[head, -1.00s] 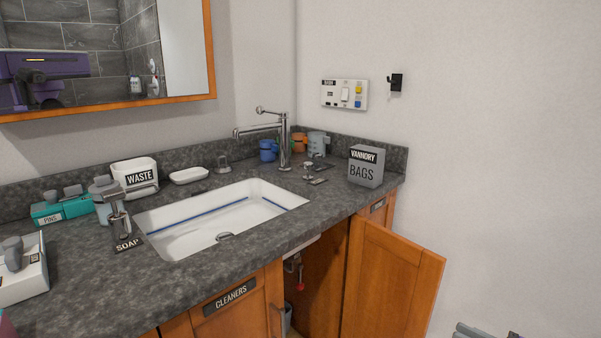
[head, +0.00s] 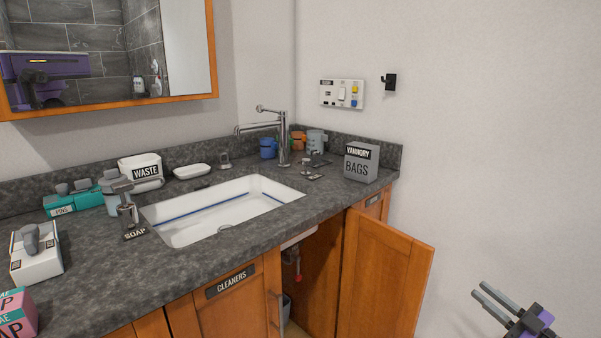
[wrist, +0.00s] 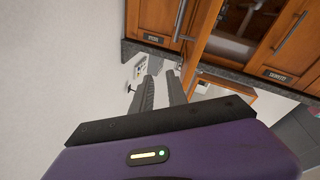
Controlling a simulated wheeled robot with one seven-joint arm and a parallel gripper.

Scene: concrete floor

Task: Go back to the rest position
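My gripper (head: 482,289) is at the lower right of the head view, in front of the bare wall and right of the open cabinet door (head: 384,278). Its two grey fingers lie side by side with a gap between them, and nothing shows in the gap. In the wrist view the fingers (wrist: 162,72) also stand apart and empty. That view is upside down, with the cabinet fronts (wrist: 158,18) at the top. My gripper touches nothing that I can see.
The grey counter (head: 110,262) holds a sink (head: 215,215), a faucet (head: 282,135), a bags box (head: 361,163), a waste bin (head: 140,166), a soap dispenser (head: 128,212) and a pink box (head: 14,312). The open door juts out. The right wall (head: 500,150) is bare below a black hook (head: 389,82).

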